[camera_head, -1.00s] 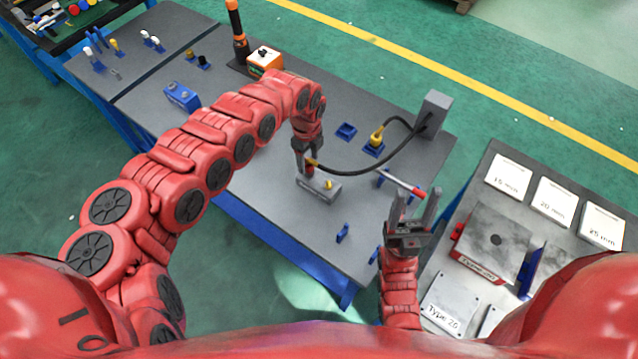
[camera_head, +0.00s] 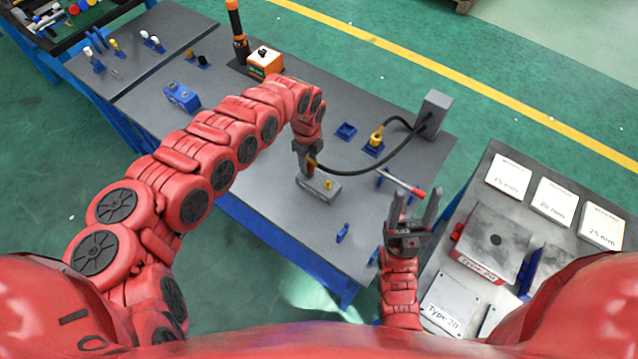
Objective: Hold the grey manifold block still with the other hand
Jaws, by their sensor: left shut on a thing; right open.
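The grey manifold block (camera_head: 325,193) lies on the dark grey bench, with a small yellow fitting (camera_head: 328,184) on its top. My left gripper (camera_head: 308,175) points down over the left end of the block. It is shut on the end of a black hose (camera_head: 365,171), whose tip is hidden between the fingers. I cannot tell whether the hose end touches the block. My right gripper (camera_head: 414,200) is open and empty, pointing up the picture, to the right of the block and apart from it.
A red-handled tool (camera_head: 405,184) rests just beyond my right gripper. The hose runs to a grey post (camera_head: 434,113), past a yellow fitting in a blue holder (camera_head: 373,150). A blue bracket (camera_head: 343,233) stands in front of the block. Plates and labelled cards (camera_head: 508,176) lie on the right table.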

